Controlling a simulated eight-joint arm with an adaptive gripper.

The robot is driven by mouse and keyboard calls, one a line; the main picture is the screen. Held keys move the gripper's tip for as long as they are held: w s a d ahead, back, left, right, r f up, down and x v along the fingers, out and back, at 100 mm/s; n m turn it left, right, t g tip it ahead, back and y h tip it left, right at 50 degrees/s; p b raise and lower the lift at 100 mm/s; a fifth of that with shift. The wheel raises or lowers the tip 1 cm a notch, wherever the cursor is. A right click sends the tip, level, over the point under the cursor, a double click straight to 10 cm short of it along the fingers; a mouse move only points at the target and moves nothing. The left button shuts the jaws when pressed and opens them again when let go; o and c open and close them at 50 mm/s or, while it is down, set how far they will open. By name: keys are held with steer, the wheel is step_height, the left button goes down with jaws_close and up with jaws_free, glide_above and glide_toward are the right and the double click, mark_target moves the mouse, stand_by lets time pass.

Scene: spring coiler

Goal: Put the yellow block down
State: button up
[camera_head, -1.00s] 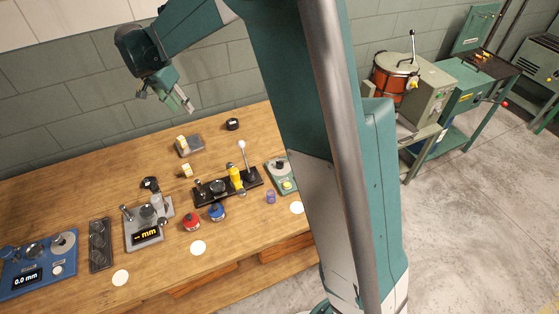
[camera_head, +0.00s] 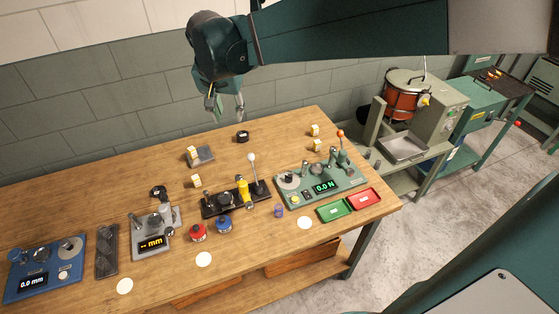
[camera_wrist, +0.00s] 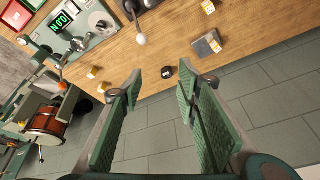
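My gripper (camera_head: 228,106) is raised behind the far edge of the table. In the wrist view its fingers (camera_wrist: 160,100) are wide apart, with nothing between them. Several small yellow-and-white blocks are on the table; I cannot tell which one the task means. One block (camera_head: 193,153) rests on a small grey plate (camera_head: 206,155), and another block (camera_head: 196,181) lies in front of it. Two more, a rear block (camera_head: 315,129) and a front block (camera_head: 318,145), are near the right end. All are apart from my gripper.
A black coiler (camera_head: 222,203) with a yellow part stands mid-table. A green force tester (camera_head: 345,183) stands to the right, with a green tray (camera_head: 334,211) and a red tray (camera_head: 365,198) before it. A small black round item (camera_head: 242,136) is near the back edge. Grey wall behind.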

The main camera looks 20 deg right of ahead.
steer(key=s+d+f+n+t, duration=0.1)
steer(key=s+d+n, duration=0.1)
steer(key=s, duration=0.7)
steer(key=s+d+f+n+t+y, duration=0.1)
steer(key=s+d+n, duration=0.1)
steer(key=s, duration=0.7)
steer(key=s+d+f+n+t, duration=0.1)
steer(key=s+d, duration=0.3)
steer(key=s, duration=0.5)
steer(key=shift+s+f+n, duration=0.15)
steer(key=shift+f+n, duration=0.35)
steer(key=shift+n, duration=0.1)
steer(key=shift+o, duration=0.5)
